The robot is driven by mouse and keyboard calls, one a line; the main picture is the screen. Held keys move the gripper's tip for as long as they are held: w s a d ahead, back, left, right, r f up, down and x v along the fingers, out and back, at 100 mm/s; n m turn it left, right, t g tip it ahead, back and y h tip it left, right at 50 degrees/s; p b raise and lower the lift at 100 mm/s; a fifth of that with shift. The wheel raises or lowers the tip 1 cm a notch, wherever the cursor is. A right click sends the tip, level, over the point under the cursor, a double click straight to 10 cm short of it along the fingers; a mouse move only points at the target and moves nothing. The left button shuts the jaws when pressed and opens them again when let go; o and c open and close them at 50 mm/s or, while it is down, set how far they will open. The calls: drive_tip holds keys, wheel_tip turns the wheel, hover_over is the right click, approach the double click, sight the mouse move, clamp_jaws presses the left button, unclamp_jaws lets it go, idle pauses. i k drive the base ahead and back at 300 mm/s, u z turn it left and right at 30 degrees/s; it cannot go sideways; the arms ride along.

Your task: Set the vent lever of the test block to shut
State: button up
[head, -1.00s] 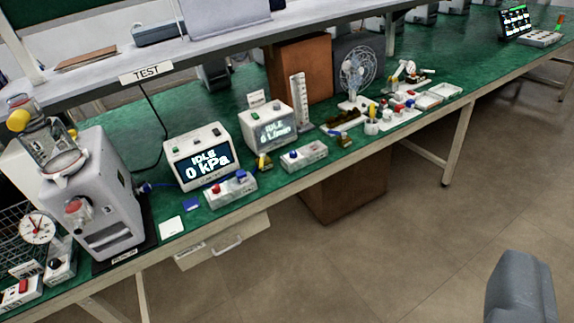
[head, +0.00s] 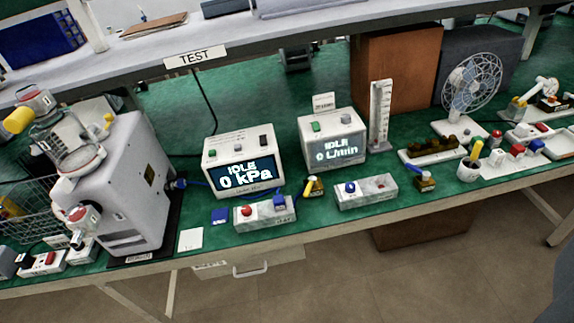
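A low pale block (head: 265,214) stands on the green bench in front of the kPa meter. It has a red knob (head: 246,211) at its left and a blue part (head: 279,200) at its right. A second pale block (head: 366,192) stands to its right, with a blue knob (head: 350,187) on top. A small brass part with a yellow handle (head: 313,188) stands between them. I cannot tell from here which block is the test block or how its vent lever is set. My gripper is not in view.
The kPa meter (head: 240,163) and the L/min meter (head: 333,138) both read IDLE and 0. A grey pump (head: 135,185) stands at the left. A fan (head: 472,84) and small parts are at the right. The shelf (head: 270,32) overhangs the bench; floor in front looks clear.

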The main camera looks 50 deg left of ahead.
sight(312, 179)
drive_tip(key=u, duration=0.7)
drive_tip(key=i, duration=1.15)
drive_tip(key=u, duration=0.85)
drive_tip(key=k, duration=0.9)
drive_tip(key=u, duration=0.15)
drive_tip(key=i, duration=0.9)
drive_tip(key=z, duration=0.05)
